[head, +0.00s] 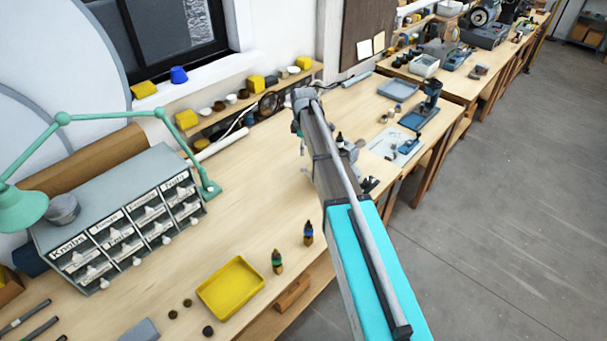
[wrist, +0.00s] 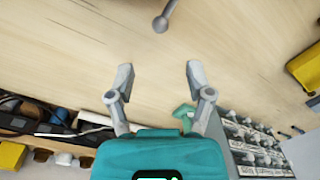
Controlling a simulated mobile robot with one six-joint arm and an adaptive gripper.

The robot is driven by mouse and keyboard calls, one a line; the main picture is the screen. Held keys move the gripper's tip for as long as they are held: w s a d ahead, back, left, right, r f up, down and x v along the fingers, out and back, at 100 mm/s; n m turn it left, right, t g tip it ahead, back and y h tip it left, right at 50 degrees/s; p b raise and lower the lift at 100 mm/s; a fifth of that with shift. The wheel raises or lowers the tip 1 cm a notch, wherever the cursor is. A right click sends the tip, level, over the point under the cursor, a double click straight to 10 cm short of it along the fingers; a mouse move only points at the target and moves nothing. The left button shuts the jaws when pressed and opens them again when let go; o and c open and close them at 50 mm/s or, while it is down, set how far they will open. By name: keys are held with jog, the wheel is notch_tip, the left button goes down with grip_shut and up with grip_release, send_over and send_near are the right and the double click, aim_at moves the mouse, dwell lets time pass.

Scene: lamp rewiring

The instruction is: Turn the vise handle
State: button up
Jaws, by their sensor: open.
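In the wrist view, my gripper (wrist: 160,78) is open and empty over the bare wooden bench top, its two grey fingers spread apart. A grey metal rod with a rounded end (wrist: 160,24), which looks like the vise handle, enters from the top edge of the wrist view. It lies beyond the fingertips, roughly in line with the gap between them, and is not touched. The rest of the vise is out of that view. In the head view my arm covers the middle of the bench, and I cannot clearly tell the vise or the gripper there.
A grey drawer cabinet (head: 118,227) with a green lamp (head: 25,208) stands at the left on the bench. A yellow tray (head: 231,288) and two small bottles (head: 277,261) (head: 308,233) are near the front edge. A shelf (head: 225,122) runs along the wall.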

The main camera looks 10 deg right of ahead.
aim_at(304, 171)
jog(key=shift+s+f+b, duration=0.2)
jog(key=shift+f+b, duration=5.15)
jog(key=shift+f, duration=0.3)
jog(key=shift+c, duration=0.2)
grip_shut()
